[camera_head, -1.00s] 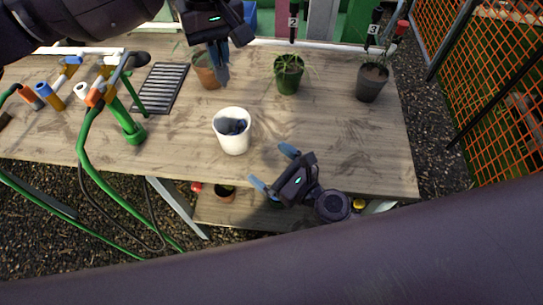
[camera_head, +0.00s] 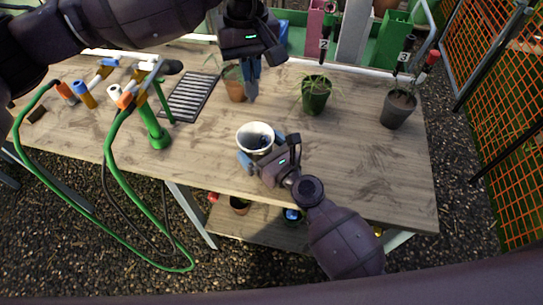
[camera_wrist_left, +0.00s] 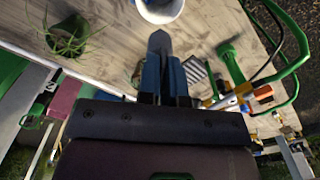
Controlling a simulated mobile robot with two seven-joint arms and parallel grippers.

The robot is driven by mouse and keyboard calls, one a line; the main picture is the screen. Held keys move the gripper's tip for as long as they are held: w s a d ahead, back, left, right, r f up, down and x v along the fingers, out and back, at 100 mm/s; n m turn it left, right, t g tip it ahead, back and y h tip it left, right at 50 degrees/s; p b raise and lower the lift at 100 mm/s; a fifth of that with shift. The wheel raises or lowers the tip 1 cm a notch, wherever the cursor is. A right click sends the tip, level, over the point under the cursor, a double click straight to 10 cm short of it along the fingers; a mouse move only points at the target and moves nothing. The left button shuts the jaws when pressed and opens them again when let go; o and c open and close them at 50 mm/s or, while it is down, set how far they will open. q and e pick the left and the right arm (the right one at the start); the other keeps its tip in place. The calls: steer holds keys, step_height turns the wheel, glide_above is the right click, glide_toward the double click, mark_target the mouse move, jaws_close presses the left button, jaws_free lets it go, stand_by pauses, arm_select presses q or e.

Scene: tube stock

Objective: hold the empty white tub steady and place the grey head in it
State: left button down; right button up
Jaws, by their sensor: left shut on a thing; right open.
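The white tub (camera_head: 244,133) stands upright on the wooden bench; something dark blue-grey shows inside it, too small to identify. It also shows at the top of the left wrist view (camera_wrist_left: 162,13). My right gripper (camera_head: 268,150) is open at the tub's front, one blue finger on each side; I cannot tell if they touch it. My left gripper (camera_head: 251,88) is above the bench, behind the tub. It is shut on the grey head (camera_wrist_left: 160,43), which sticks out past the blue fingers in the left wrist view.
A terracotta pot (camera_head: 235,90) stands just behind my left gripper. A green pot (camera_head: 316,98) and a dark grey pot (camera_head: 398,110) stand to the right. Bare bench lies right of the tub.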

steer(key=shift+w+a, duration=0.4)
steer(key=shift+w, duration=0.15)
steer(key=shift+c, duration=0.3)
steer(key=c, duration=0.6)
arm_select(q)
step_height(320, 180, down, 13)
steer(key=shift+r, duration=0.15)
arm_select(e)
steer(key=shift+c, duration=0.2)
stand_by(0.9)
arm_select(q)
steer(key=c, duration=1.2)
jaws_free()
step_height(320, 180, up, 12)
steer(key=shift+r, duration=0.1)
